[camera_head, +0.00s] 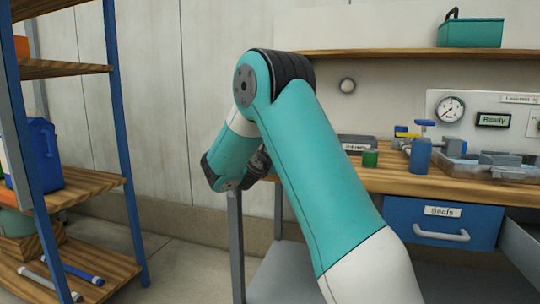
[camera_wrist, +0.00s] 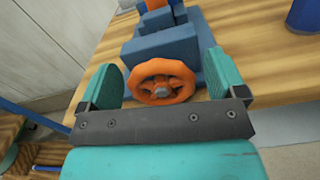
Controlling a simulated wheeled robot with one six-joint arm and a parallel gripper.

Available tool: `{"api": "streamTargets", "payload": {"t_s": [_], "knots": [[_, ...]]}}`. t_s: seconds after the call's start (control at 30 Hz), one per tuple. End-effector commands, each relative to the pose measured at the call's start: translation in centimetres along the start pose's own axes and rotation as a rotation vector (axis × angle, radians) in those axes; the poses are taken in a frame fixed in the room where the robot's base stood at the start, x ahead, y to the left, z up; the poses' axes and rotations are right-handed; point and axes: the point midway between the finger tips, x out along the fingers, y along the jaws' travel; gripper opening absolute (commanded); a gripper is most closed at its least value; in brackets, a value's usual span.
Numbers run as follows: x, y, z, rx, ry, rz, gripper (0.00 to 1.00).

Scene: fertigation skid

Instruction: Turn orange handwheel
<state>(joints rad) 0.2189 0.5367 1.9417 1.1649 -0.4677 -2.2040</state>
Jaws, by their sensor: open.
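The orange handwheel (camera_wrist: 162,82) is round and spoked, on the front of a blue-grey block (camera_wrist: 170,48) in the wrist view. My gripper (camera_wrist: 170,75) is open, with one teal finger on each side of the wheel. I cannot tell whether either finger touches the rim. In the head view my own arm hides the handwheel and my gripper.
The block sits on a wooden bench (camera_head: 468,187) with a drawer labelled Seals (camera_head: 443,222) below. On the bench are a green cylinder (camera_head: 370,158) and a blue cylinder (camera_head: 420,155). A shelf rack (camera_head: 90,185) with a blue jug (camera_head: 45,152) stands left.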

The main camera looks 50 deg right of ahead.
Motion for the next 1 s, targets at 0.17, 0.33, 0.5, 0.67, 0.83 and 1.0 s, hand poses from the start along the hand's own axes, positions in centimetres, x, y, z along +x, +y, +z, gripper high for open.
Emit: {"api": "streamTargets", "payload": {"t_s": [0.17, 0.33, 0.5, 0.67, 0.83, 1.0], "knots": [[0.00, -0.03, 0.01, 0.000, 0.000, -0.001, 0.69], [-0.07, 0.04, 0.00, 0.000, 0.000, 0.000, 0.41], [-0.13, 0.06, 0.08, 0.055, 0.001, 0.001, 0.41], [-0.18, 0.04, 0.04, 0.133, 0.000, 0.001, 0.41], [-0.22, 0.05, -0.02, 0.139, 0.001, 0.002, 0.41], [-0.23, 0.06, -0.03, 0.138, 0.001, 0.002, 0.83]]}}
